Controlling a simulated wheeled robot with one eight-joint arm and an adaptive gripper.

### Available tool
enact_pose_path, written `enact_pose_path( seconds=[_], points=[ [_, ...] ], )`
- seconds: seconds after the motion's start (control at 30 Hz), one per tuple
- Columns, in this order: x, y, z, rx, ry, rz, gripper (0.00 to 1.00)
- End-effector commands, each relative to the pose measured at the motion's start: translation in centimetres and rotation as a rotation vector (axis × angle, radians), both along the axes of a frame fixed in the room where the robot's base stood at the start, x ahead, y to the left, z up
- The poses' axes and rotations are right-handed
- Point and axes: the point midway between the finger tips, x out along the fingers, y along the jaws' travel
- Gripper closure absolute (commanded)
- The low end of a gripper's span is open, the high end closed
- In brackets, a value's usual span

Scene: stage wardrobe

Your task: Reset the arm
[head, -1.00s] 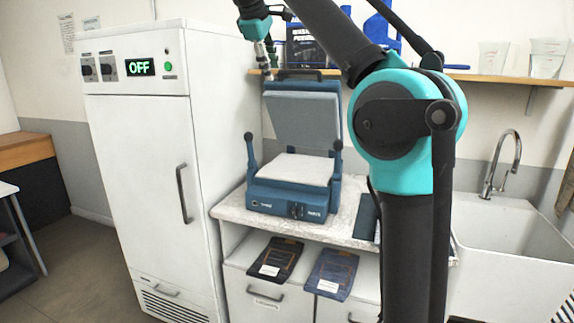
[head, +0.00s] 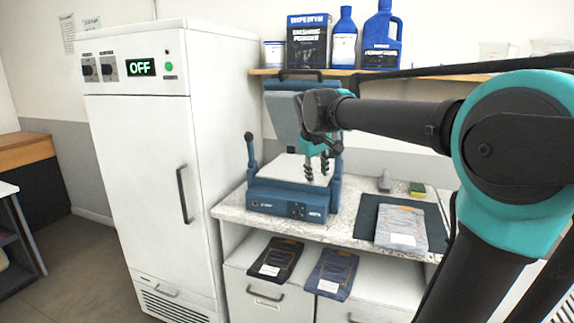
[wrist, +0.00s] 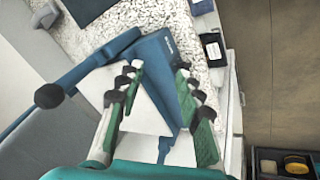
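My gripper (head: 317,168) points down in front of the open heat press (head: 290,198), over the right part of its white lower plate, in the head view. In the wrist view my gripper (wrist: 154,92) has its two fingers well apart, with nothing between them. The press (wrist: 158,52) lies below them. The press's grey upper plate is raised, and my gripper and wrist hide part of it in the head view. My arm stretches left from its teal joint at the right.
A tall white cabinet (head: 140,160) showing OFF stands left. A shelf (head: 425,74) with bottles and a box is behind. A packaged garment (head: 401,228) lies on a dark mat (head: 366,222) right of the press. Two packages (head: 275,260) (head: 331,274) hang at the drawer fronts.

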Motion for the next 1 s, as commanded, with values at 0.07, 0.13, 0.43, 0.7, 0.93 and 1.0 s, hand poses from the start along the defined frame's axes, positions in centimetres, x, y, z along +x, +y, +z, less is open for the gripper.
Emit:
enact_pose_path(
  seconds=[0.07, 0.13, 0.43, 0.7, 0.93, 1.0],
  points=[
    [-2.2, -2.2, -4.5, 0.046, 0.005, -0.070, 0.64],
    [-4.3, -3.8, -8.3, 0.089, 0.009, -0.129, 0.64],
    [-16.4, -8.7, -22.9, 0.266, 0.015, -0.378, 0.64],
    [-23.4, -9.7, -28.9, 0.352, 0.013, -0.493, 0.64],
    [-24.0, -9.7, -29.3, 0.360, 0.014, -0.502, 0.64],
    [-23.9, -9.7, -29.3, 0.359, 0.013, -0.502, 0.64]
  ],
)
